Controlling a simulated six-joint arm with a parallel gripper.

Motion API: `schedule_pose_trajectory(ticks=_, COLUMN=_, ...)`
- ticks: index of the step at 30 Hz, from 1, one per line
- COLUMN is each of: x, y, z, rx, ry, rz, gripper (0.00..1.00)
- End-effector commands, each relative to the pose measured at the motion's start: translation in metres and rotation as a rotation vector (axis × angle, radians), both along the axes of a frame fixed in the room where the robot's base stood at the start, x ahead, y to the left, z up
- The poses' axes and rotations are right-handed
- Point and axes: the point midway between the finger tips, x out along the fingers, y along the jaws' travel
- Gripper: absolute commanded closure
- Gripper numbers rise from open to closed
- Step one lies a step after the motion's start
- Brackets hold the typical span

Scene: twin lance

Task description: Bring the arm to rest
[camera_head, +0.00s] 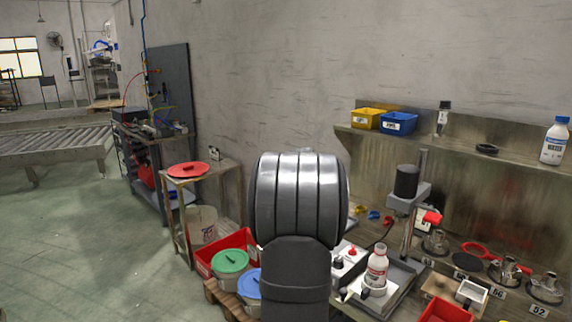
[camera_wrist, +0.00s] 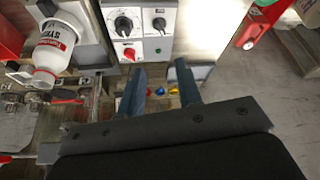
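My gripper (camera_wrist: 160,82) shows in the wrist view with its two dark fingers spread apart and nothing between them. Small yellow, blue and red pieces lie on the bench beyond the fingers. A control box (camera_wrist: 139,30) with black knobs and a red knob is above the fingers in that view. In the head view my own arm fills the middle, and I cannot make out the gripper's fingers there. The same control box (camera_head: 347,259) is partly hidden behind the arm.
A white bottle with a red label (camera_head: 377,267) stands on the bench beside a stand with a black cylinder (camera_head: 406,181). Yellow (camera_head: 368,118) and blue (camera_head: 398,123) bins sit on the shelf. Buckets with green (camera_head: 230,261) and blue lids stand left of my arm. The floor at left is clear.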

Motion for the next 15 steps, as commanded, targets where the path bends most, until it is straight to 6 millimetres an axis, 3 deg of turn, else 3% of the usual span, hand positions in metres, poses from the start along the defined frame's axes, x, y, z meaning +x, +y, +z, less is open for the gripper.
schedule_pose_trajectory(ticks=6, x=0.017, y=-0.006, z=-0.031, rx=0.015, ry=0.02, rz=-0.149, gripper=0.68)
schedule_pose_trajectory(ticks=15, x=0.028, y=-0.01, z=-0.052, rx=0.022, ry=0.026, rz=-0.27, gripper=0.68)
